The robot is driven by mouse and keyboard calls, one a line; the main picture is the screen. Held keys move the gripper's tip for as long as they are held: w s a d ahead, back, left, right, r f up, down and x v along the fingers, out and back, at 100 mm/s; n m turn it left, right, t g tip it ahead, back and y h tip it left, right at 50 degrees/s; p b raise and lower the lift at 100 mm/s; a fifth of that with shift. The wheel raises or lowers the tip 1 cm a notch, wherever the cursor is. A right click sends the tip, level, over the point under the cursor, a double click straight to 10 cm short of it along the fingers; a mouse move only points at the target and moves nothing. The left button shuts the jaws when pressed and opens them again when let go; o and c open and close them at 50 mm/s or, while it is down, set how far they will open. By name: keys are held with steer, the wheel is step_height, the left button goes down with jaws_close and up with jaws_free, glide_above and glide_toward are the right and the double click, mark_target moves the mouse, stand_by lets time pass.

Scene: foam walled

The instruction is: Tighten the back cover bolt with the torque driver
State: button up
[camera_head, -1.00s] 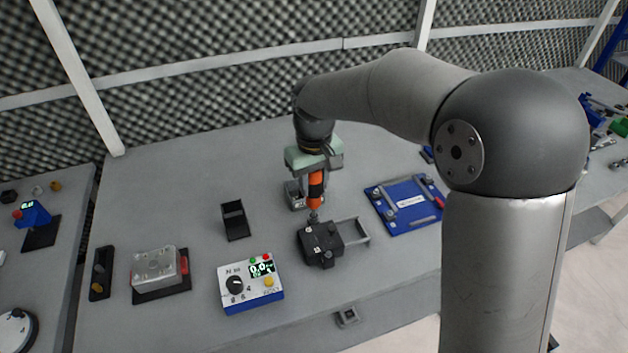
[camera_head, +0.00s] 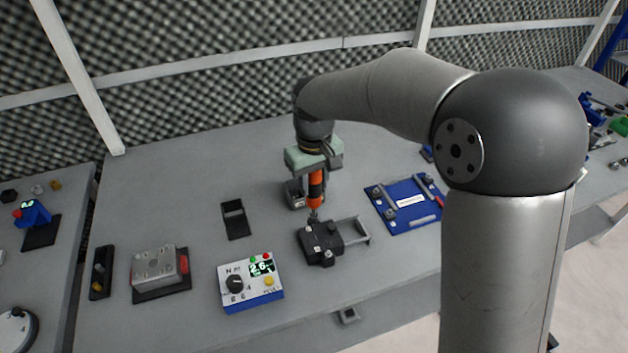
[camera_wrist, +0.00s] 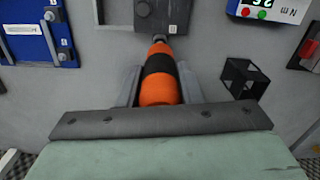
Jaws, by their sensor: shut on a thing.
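My gripper (camera_head: 315,172) is shut on the orange and black torque driver (camera_head: 316,193), which stands upright. The driver also shows in the wrist view (camera_wrist: 158,75), between my fingers. Its tip meets the dark housing with the back cover (camera_head: 322,250) near its far edge; the bolt under the tip is hidden. In the wrist view the housing (camera_wrist: 180,14) is cut off at the top. The torque controller (camera_head: 250,290), a white and blue box with a dial and buttons, stands left of the housing. Its lit display (camera_head: 261,267) appears to read about 2.6.
A black open holder (camera_head: 235,220) stands left of the driver. The bench's back left is clear.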

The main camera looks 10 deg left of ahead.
stand_by(0.5)
steer(key=shift+r+p, duration=1.85)
steer(key=shift+r, duration=0.65)
steer(key=shift+a, duration=0.1)
